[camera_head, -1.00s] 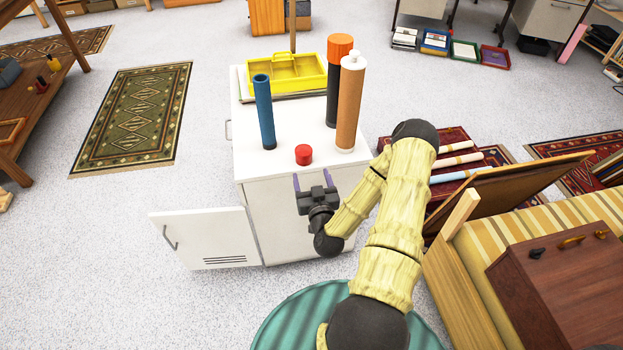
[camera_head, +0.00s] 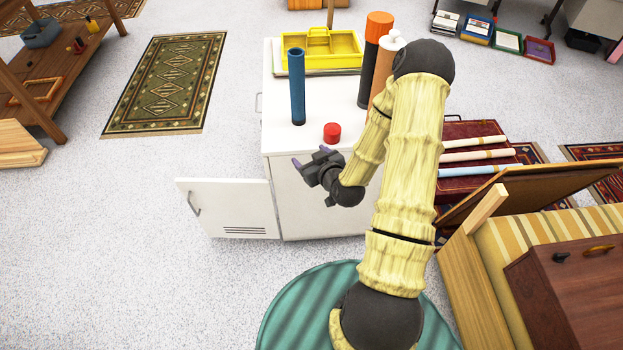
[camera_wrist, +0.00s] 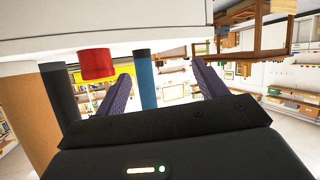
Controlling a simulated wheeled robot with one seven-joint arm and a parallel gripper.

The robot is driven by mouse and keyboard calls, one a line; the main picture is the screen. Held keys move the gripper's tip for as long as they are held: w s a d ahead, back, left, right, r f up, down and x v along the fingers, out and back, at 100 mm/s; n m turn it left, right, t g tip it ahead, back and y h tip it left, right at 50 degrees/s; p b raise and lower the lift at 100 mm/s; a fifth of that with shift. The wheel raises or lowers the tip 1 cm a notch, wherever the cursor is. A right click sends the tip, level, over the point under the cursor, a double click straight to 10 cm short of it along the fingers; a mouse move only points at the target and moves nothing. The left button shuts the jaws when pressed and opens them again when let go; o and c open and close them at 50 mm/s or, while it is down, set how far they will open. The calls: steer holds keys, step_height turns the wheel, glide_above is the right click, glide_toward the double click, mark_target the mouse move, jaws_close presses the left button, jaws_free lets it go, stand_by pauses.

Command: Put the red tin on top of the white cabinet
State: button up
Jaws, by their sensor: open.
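The red tin (camera_head: 332,132) stands on the top of the white cabinet (camera_head: 285,143), close to its front edge. My gripper (camera_head: 311,157) is open and empty, just in front of that edge and to the left of the tin, apart from it. Its purple fingers point to the upper left. In the wrist view, which looks upside down, the tin (camera_wrist: 97,64) hangs from the cabinet top at the upper left, outside the space between the fingers (camera_wrist: 160,82).
A blue tube (camera_head: 297,90), a yellow tray (camera_head: 320,60), a dark tube with an orange cap (camera_head: 379,24) and a brown tube (camera_head: 384,72) share the cabinet top. The cabinet's door (camera_head: 228,207) stands open at left. A striped seat (camera_head: 510,240) is at right.

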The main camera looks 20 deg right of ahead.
steer(key=s+a+r+m+g, duration=0.1)
steer(key=s+a+r+g, duration=0.2)
steer(key=s+r+g, duration=0.2)
steer(key=s+a+r+m+g+h, duration=0.1)
steer(key=s+a+r+g, duration=0.3)
steer(key=s+r, duration=0.6)
steer(key=s+g, duration=0.1)
steer(key=s, duration=0.2)
steer(key=shift+s+a+r+g, duration=0.15)
steer(key=shift+s+g, duration=0.05)
steer(key=shift+g, duration=0.2)
steer(key=shift+o, duration=0.4)
steer(key=shift+w, duration=0.1)
